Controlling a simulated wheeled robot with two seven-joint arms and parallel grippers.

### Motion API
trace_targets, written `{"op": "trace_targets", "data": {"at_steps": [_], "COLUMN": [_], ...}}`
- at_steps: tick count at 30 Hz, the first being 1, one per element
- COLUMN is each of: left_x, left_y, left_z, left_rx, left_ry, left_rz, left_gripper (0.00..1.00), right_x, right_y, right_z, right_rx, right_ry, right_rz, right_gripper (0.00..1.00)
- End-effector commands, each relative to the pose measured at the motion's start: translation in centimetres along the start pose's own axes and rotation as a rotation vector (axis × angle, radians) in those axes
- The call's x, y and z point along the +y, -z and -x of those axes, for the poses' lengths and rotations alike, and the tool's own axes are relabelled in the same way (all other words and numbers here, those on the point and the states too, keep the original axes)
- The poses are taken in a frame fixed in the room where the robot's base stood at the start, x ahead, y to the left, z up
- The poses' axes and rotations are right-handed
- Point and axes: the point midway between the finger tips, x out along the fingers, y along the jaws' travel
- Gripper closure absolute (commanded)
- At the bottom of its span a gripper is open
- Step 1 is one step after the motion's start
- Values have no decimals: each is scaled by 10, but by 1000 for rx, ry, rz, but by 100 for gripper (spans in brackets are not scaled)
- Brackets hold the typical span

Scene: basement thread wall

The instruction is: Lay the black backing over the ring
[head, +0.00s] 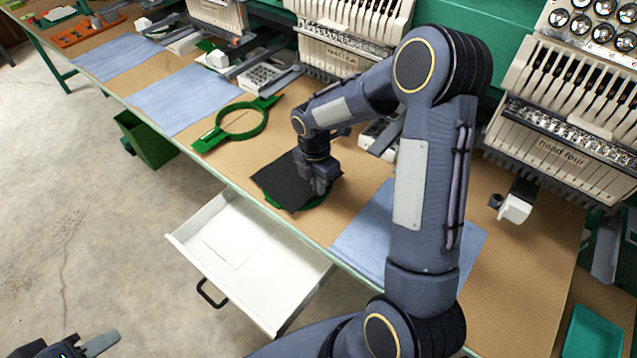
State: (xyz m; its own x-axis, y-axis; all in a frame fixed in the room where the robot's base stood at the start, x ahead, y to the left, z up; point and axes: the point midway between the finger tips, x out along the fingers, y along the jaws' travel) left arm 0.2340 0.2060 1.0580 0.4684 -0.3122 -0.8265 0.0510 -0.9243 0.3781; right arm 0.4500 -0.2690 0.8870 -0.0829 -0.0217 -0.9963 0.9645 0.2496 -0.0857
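The black backing (273,183) is a dark sheet lying over a green ring (323,202) on the tan table near its front edge. Only parts of the ring's green rim show, at the backing's right and front edges; the rest is covered. My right gripper (319,187) points down at the right part of the backing, at or just above it. Its fingers look close together, but I cannot tell whether they pinch the sheet. My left gripper (88,346) is at the bottom left, away from the table and partly cut off; its finger gap is unclear.
A second green ring (241,121) lies bare to the left. Blue cloths (180,97) lie along the table, one partly behind my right arm. An open white drawer (250,245) juts out below the front edge. Embroidery heads (560,130) line the back. A green bin (148,140) hangs at left.

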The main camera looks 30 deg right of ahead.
Motion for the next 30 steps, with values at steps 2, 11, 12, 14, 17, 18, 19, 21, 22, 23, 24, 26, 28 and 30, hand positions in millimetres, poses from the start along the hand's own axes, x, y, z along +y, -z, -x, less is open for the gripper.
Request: {"op": "trace_targets", "data": {"at_steps": [2,11,12,14,17,18,19,21,22,23,24,26,28,30], "left_x": [0,0,0,0,0,0,0,0,0,0,0,0,-1,-1], "left_y": [0,0,0,0,0,0,0,0,0,0,0,0,-1,-1], "left_z": [0,1,1,1,1,1,1,1,0,0,0,0,-1,-2], "left_rx": [0,0,0,0,0,0,0,0,0,0,0,0,0,0], "left_ry": [0,0,0,0,0,0,0,0,0,0,0,0,0,0], "left_rz": [0,0,0,0,0,0,0,0,0,0,0,0,0,0], "left_gripper": [64,64,64,64,64,64,64,64,64,64,64,64,64,64], "right_x": [0,0,0,0,0,0,0,0,0,0,1,1,1,1], "right_y": [0,0,0,0,0,0,0,0,0,0,0,0,0,-1], "right_z": [0,0,0,0,0,0,0,0,1,2,6,12,24,36], "right_rx": [0,0,0,0,0,0,0,0,0,0,-1,-1,-1,-2], "right_ry": [0,0,0,0,0,0,0,0,-1,-2,-3,-3,-5,-6], "right_rz": [0,0,0,0,0,0,0,0,0,-1,-1,-1,-1,-2], "right_gripper": [100,82,77,70,70,70,70,70,70,70,70,70,70,70]}}
